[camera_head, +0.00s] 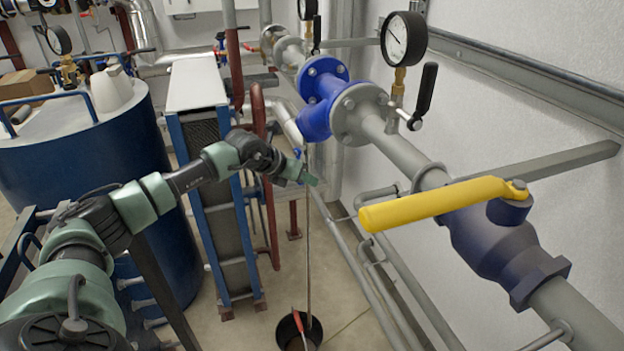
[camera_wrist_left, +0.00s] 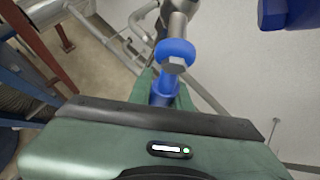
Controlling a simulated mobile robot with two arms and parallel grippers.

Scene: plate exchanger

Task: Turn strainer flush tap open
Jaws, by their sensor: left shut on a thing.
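The blue strainer (camera_head: 318,118) sits in the grey pipe run at the upper middle of the head view. The flush tap is small, below the strainer and mostly hidden by my gripper in the head view. In the left wrist view, a blue part of the tap (camera_wrist_left: 161,91) lies between my green fingers, with a blue collar (camera_wrist_left: 175,53) and grey pipe beyond. My left gripper (camera_head: 309,177) is shut on this blue part, just under the strainer. How far the tap is turned cannot be told. My right gripper is not in view.
A thin pipe (camera_head: 308,255) runs down from the gripper area to a black bucket (camera_head: 290,334) on the floor. A yellow-handled valve (camera_head: 430,203) and a pressure gauge (camera_head: 404,39) stand to the right. A plate exchanger (camera_head: 197,85) and blue tank (camera_head: 70,150) stand left.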

